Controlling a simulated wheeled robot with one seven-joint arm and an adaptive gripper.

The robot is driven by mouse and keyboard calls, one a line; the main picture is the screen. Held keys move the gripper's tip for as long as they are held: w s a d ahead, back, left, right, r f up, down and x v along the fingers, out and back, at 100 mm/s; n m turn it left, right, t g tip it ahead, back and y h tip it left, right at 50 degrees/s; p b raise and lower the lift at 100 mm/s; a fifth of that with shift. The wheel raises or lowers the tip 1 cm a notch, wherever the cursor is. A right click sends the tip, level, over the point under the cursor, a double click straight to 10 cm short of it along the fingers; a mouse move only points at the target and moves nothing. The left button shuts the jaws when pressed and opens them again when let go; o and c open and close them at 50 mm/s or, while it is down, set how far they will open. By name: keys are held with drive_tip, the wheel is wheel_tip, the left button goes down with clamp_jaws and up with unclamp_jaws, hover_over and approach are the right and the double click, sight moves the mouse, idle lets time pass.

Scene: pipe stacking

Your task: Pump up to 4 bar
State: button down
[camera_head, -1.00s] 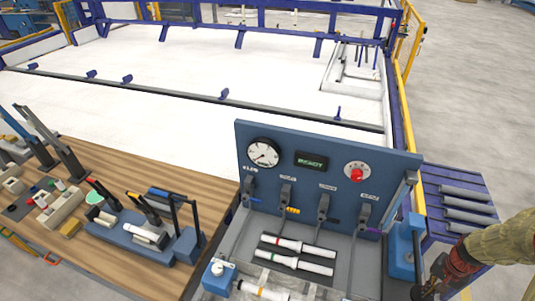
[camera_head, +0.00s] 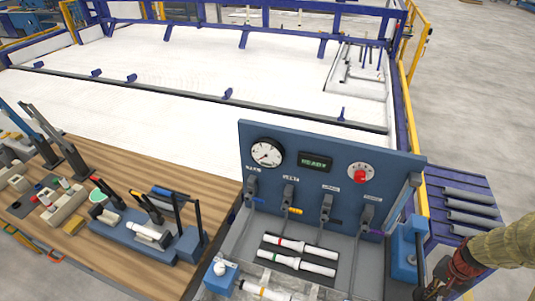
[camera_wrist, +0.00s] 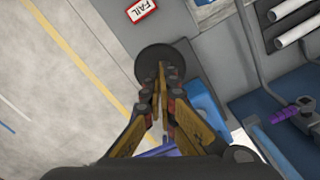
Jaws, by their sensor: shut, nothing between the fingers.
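The pressure gauge (camera_head: 266,153) with a white face sits at the left of the blue upright panel (camera_head: 318,213). Its scale is too small to read. A display reading READY (camera_head: 315,162) and a red knob (camera_head: 361,175) are beside it. A blue pump-like unit (camera_head: 404,252) stands at the panel's right end. My gripper (camera_head: 424,292) is low at the right, beside this unit and partly cut off. In the wrist view my gripper (camera_wrist: 160,72) is shut and empty, its fingertips over a dark round disc (camera_wrist: 166,60); I cannot tell whether they touch.
Several valve levers (camera_head: 289,196) line the panel. White pipes (camera_head: 300,247) lie on the grey bench. A FAIL label (camera_wrist: 141,10) is near the disc. A blue rack (camera_head: 460,225) of grey pipes stands at right, a wooden table (camera_head: 150,190) at left.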

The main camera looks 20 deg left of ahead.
drive_tip(key=shift+w+f+b, duration=0.15)
drive_tip(key=shift+f+b, duration=1.45)
drive_tip(key=shift+f, duration=0.7)
drive_tip(key=shift+w+f+b, duration=0.15)
drive_tip(key=shift+f+b, duration=1.4)
drive_tip(key=shift+f, duration=0.7)
drive_tip(key=r+p, duration=0.2)
drive_tip(key=r, duration=0.1)
drive_tip(key=r+p, duration=0.1)
drive_tip(key=r, duration=0.2)
drive_tip(key=r+p, duration=0.2)
drive_tip(key=shift+s+r+p, duration=0.35)
drive_tip(key=shift+s+r, duration=0.05)
drive_tip(key=shift+r, duration=0.25)
drive_tip(key=shift+f, duration=0.1)
drive_tip(key=shift+f+b, duration=3.05)
drive_tip(key=shift+f, duration=1.5)
wheel_tip(320, 180, up, 9)
drive_tip(key=p, duration=0.6)
drive_tip(key=shift+s+r, duration=0.15)
drive_tip(key=shift+r, duration=0.05)
drive_tip(key=shift+f, duration=0.1)
